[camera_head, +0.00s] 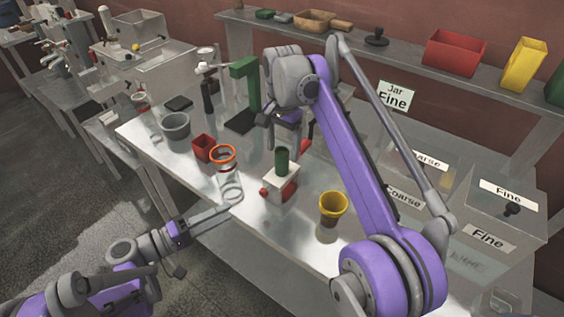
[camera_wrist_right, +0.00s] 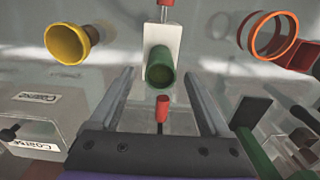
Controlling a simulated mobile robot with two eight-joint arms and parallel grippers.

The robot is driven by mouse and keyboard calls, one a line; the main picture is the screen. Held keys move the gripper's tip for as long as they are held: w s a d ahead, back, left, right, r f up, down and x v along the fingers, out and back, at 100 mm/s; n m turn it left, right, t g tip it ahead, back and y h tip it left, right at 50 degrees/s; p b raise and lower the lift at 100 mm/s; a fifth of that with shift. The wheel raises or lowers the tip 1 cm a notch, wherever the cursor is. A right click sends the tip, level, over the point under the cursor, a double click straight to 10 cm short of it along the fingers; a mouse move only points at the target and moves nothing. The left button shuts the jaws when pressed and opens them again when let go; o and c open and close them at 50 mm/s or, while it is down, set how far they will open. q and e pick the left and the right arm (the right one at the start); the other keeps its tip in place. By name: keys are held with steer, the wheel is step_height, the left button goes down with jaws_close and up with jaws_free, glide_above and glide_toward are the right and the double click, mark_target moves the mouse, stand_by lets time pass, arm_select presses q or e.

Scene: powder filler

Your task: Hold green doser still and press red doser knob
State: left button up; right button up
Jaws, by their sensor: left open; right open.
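The green doser is a white block (camera_head: 283,186) with an upright green cylinder (camera_head: 282,161) and a red knob (camera_head: 264,192) on its front. In the right wrist view, the green cylinder (camera_wrist_right: 160,68) is ahead of my right gripper (camera_wrist_right: 164,98), and the red knob (camera_wrist_right: 166,3) is at the top edge. That gripper is open; a separate red handle (camera_wrist_right: 162,110) shows between its fingers, which appear apart from the doser. My left gripper (camera_head: 222,211) is open at the table's front edge, beside a clear glass jar (camera_head: 231,190) and left of the doser.
A yellow cup (camera_head: 333,208) stands right of the doser. A jar with an orange ring (camera_head: 223,155), a red box (camera_head: 203,147) and a grey bowl (camera_head: 176,126) stand left. A green stand (camera_head: 245,80) is behind. Labelled bins (camera_head: 490,205) fill the right side.

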mark_target(283, 162)
steer(key=shift+f, duration=2.8)
steer(key=shift+c, duration=0.2)
jaws_close()
arm_select(q)
jaws_close()
